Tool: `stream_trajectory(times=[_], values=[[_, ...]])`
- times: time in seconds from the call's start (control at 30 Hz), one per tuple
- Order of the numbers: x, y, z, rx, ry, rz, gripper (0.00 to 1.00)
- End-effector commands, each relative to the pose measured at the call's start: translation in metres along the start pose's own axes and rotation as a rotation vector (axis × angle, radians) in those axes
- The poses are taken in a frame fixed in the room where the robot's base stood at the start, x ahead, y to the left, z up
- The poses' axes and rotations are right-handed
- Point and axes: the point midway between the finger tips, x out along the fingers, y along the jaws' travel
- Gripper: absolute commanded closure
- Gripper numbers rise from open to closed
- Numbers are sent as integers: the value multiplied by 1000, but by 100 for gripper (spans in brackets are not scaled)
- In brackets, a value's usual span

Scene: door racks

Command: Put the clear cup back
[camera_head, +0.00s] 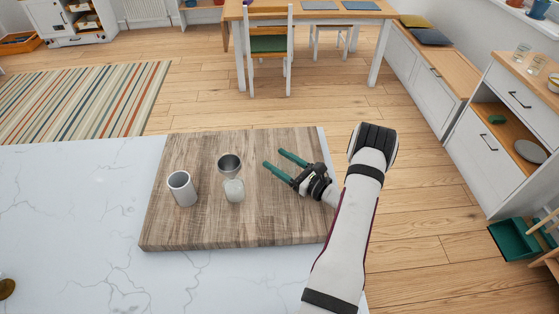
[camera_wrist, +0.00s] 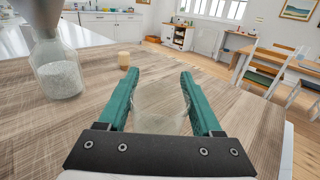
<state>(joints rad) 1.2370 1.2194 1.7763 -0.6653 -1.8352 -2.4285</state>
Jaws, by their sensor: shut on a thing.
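My gripper (camera_head: 279,159) is over the right part of the wooden board (camera_head: 195,235), its green fingers pointing up and left. In the wrist view (camera_wrist: 158,80) the fingers stand apart with a faint clear cup (camera_wrist: 160,105) between them, and they are shut on it. The cup is so transparent that its outline is hard to make out, and in the head view I cannot pick it out. I cannot tell whether its base touches the board.
A glass jar (camera_head: 234,191) of white grains with a grey metal top (camera_head: 229,164) stands left of the gripper. A pale open cylinder (camera_head: 182,188) stands farther left. Clear glasses (camera_head: 521,55) stand on the cabinet (camera_head: 508,80) at right. The board's front right is bare.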

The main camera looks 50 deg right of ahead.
Motion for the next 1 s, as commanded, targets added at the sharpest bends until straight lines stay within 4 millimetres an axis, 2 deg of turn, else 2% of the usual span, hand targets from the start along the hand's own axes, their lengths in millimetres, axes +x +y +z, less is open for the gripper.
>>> stream_trajectory(times=[0.17, 0.2, 0.33, 0.67, 0.77, 1.0], values=[[0, 0, -3, 0, 0, 0, 100], [0, 0, -3, 0, 0, 0, 26], [0, 0, -3, 0, 0, 0, 4], [0, 0, 1, 0, 0, 0, 4], [-15, -2, 0, 1, 1, -4, 4], [-74, -2, 1, 1, 0, -6, 4]])
